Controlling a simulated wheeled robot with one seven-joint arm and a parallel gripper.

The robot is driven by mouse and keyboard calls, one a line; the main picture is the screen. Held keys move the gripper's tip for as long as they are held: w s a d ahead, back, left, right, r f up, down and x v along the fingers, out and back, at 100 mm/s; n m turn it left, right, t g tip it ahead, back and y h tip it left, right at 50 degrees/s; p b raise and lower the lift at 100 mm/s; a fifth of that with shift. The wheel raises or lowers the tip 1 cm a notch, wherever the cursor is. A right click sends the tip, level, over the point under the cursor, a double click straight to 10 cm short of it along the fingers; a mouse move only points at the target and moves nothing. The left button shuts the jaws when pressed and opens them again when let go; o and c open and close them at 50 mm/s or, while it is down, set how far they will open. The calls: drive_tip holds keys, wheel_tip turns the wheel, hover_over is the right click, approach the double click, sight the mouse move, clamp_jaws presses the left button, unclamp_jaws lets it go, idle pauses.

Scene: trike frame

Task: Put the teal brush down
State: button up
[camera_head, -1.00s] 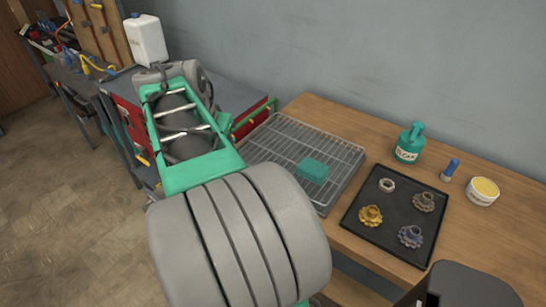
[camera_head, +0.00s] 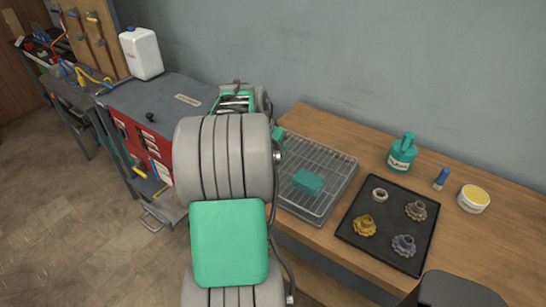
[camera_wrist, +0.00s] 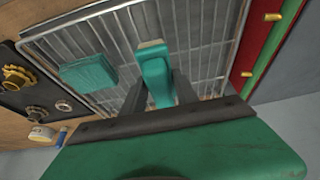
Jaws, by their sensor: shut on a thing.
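The teal brush (camera_wrist: 155,72), with a pale tip, sits between the two dark fingers of my gripper (camera_wrist: 159,84) in the wrist view. My gripper is shut on it, over the wire rack (camera_wrist: 202,40). I cannot tell whether the brush touches the rack. In the head view my arm hides the gripper and most or all of the brush. The wire rack (camera_head: 333,165) also shows there, on the wooden bench.
A teal block (camera_head: 308,182) lies on the rack. To its right are a black tray (camera_head: 385,232) with several gears and rings, a teal bottle (camera_head: 402,152), a blue-capped tube (camera_head: 441,178) and a yellow-topped tub (camera_head: 473,198). A red cabinet (camera_head: 135,135) stands left.

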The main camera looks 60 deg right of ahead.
drive_tip(key=shift+d+f, duration=0.15)
drive_tip(key=shift+f, duration=1.75)
drive_tip(key=o, duration=1.2)
